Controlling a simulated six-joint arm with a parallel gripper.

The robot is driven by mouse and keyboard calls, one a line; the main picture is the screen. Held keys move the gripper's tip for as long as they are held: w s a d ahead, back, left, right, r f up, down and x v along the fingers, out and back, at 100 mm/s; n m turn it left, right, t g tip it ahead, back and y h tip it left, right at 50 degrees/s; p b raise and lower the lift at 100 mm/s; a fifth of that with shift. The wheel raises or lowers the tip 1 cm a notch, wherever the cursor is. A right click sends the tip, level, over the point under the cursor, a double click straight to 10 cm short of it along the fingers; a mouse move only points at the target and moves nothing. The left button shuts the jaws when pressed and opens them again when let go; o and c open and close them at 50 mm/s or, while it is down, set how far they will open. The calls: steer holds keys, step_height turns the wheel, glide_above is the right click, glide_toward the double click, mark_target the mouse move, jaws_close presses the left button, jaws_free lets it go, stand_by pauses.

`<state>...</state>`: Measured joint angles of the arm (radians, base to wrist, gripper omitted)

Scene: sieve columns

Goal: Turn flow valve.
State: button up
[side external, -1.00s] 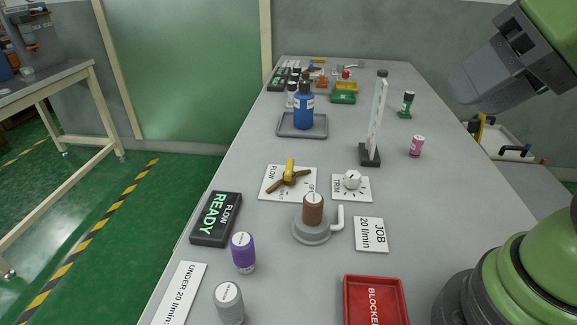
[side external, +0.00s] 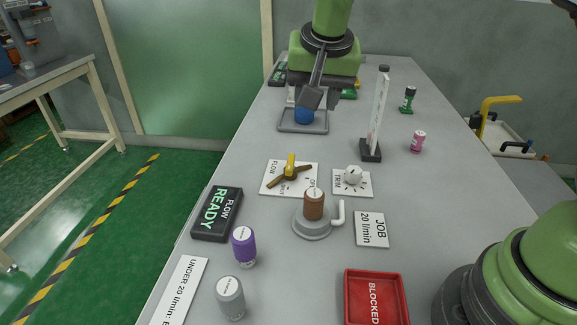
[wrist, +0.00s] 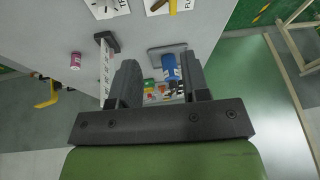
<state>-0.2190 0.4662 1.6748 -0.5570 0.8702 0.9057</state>
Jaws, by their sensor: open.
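The flow valve (side external: 290,174) has a yellow and brass lever handle on a white plate (side external: 268,184) marked FLOW, mid-table in the side view. Part of it shows at the top edge of the wrist view (wrist: 172,5). My gripper (side external: 311,97) is open, behind the valve and well apart from it, over the tray with the blue bottle (side external: 304,117). In the wrist view, my gripper (wrist: 160,76) frames the blue bottle near its right finger. I cannot tell whether they touch. My gripper hides much of the bottle in the side view.
A TRIM knob (side external: 352,176) sits right of the valve.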

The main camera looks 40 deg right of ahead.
steer(key=m+h, duration=0.1)
glide_toward(289, 168)
steer(key=x, duration=0.9)
steer(key=shift+a+f, duration=0.1)
